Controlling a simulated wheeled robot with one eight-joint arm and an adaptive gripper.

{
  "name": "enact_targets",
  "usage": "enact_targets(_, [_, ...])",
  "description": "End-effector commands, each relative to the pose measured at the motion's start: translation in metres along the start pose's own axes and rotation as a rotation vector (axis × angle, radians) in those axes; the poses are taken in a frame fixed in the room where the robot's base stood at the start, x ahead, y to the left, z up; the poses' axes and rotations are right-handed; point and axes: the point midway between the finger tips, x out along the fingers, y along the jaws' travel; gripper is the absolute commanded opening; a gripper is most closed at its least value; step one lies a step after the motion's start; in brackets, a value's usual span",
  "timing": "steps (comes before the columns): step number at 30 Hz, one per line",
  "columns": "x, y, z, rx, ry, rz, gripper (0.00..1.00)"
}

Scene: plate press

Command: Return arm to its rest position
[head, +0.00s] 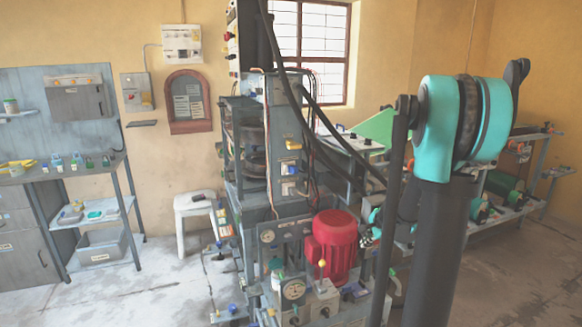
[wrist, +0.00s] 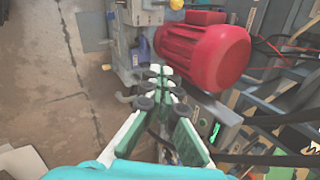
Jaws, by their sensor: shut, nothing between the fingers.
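My gripper (wrist: 160,85) reaches up from the bottom of the wrist view, its pale green and white fingers with dark joints closed together at the tips. Nothing shows between them. The red motor (wrist: 205,50) is just beyond and to the right of the fingertips in that view; I cannot tell the exact gap. In the head view my teal and black arm stands at the right, in front of the press (head: 285,165). The red motor also shows there (head: 332,248), low on the press.
Black cables (head: 300,90) hang down beside the press. A white stool (head: 196,222) stands left of it, and a shelf unit (head: 105,218) is at the far left. Benches with parts (head: 515,195) stand at the right. Floor between stool and shelf is clear.

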Motion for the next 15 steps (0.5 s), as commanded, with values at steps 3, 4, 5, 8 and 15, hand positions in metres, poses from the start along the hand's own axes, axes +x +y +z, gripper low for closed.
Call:
enact_targets(3, [-0.023, 0.031, 0.035, -0.228, 0.012, 0.035, 0.0])
enact_targets(4, [-0.029, 0.04, 0.042, -0.285, 0.016, 0.045, 0.0])
enact_targets(5, [-0.034, 0.048, 0.05, -0.344, 0.018, 0.054, 0.0])
enact_targets(8, [-0.049, 0.078, 0.071, -0.54, 0.026, 0.085, 0.0])
enact_targets(15, [-0.078, 0.157, 0.11, -1.004, 0.032, 0.161, 0.0])
